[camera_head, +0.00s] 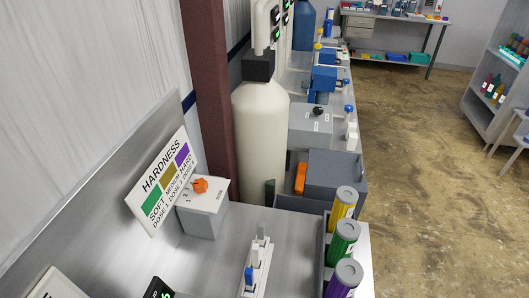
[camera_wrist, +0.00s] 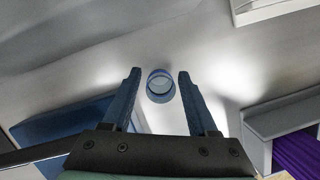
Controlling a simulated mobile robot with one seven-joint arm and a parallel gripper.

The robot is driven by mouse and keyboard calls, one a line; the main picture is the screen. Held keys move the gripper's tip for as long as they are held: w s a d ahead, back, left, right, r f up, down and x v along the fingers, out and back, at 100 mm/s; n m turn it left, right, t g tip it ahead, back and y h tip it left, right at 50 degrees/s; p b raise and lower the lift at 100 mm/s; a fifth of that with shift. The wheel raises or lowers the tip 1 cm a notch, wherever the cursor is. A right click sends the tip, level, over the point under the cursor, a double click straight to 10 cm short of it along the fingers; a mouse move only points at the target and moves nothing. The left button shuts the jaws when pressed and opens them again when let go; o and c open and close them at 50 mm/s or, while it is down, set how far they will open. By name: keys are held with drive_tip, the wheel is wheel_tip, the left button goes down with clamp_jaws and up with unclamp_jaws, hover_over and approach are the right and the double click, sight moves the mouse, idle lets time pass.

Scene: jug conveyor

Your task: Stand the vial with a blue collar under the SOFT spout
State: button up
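A small round clear vial with a blue rim (camera_wrist: 161,86) shows in the wrist view, seen from above, on a pale metal surface. My gripper (camera_wrist: 157,76) is open, with its two dark blue fingers on either side of the vial near their tips. A gap shows between each finger and the vial, and nothing is gripped. I cannot tell how far below the fingertips the vial stands. My gripper does not show in the head view. No spout can be made out with a SOFT label. A sign (camera_head: 163,181) in the head view reads HARDNESS, with SOFT beside green.
A grey box with an orange knob (camera_head: 200,185) stands by the sign. A narrow white strip with blue and grey upright pieces (camera_head: 256,266) lies on the bench. Yellow, green and purple capped tubes (camera_head: 343,238) stand at the right edge. A blue block (camera_wrist: 62,128) is left of my fingers.

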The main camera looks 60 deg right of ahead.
clamp_jaws()
drive_tip(key=shift+r, duration=0.1)
wheel_tip(320, 180, up, 10)
drive_tip(key=shift+b, duration=0.45)
